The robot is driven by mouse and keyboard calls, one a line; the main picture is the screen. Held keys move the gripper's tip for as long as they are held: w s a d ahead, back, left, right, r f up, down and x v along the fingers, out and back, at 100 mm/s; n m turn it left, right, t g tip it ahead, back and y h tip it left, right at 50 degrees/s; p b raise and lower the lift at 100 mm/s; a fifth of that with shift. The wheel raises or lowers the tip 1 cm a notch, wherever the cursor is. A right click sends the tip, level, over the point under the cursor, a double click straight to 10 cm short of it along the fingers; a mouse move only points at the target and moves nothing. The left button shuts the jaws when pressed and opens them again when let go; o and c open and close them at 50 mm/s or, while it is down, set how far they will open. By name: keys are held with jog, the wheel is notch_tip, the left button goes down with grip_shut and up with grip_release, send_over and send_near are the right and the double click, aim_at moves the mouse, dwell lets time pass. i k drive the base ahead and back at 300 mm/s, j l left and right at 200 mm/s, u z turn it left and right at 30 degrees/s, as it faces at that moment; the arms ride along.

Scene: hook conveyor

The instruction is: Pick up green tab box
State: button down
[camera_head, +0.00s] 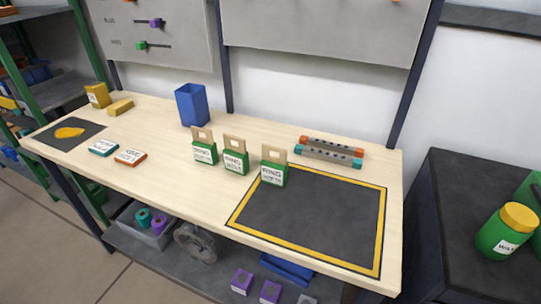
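Three green boxes with white labels and tan hang tabs stand upright in a row on the wooden table. The left green tab box (205,151) and the middle green tab box (236,160) stand close together. The right green tab box (273,172) stands at the upper left corner of a dark mat, a small gap from the middle one. Each tab has a hole in it. The label print is too small to read surely. My gripper does not show in this view.
The yellow-bordered dark mat (315,217) is otherwise bare. A blue bin (192,105) and a rack with orange and teal ends (330,151) stand behind the boxes. Flat teal (104,148) and orange (130,157) boxes lie left. A dark cabinet (470,200) stands right.

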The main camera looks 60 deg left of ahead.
aim_at(205, 150)
jog(key=u, duration=1.65)
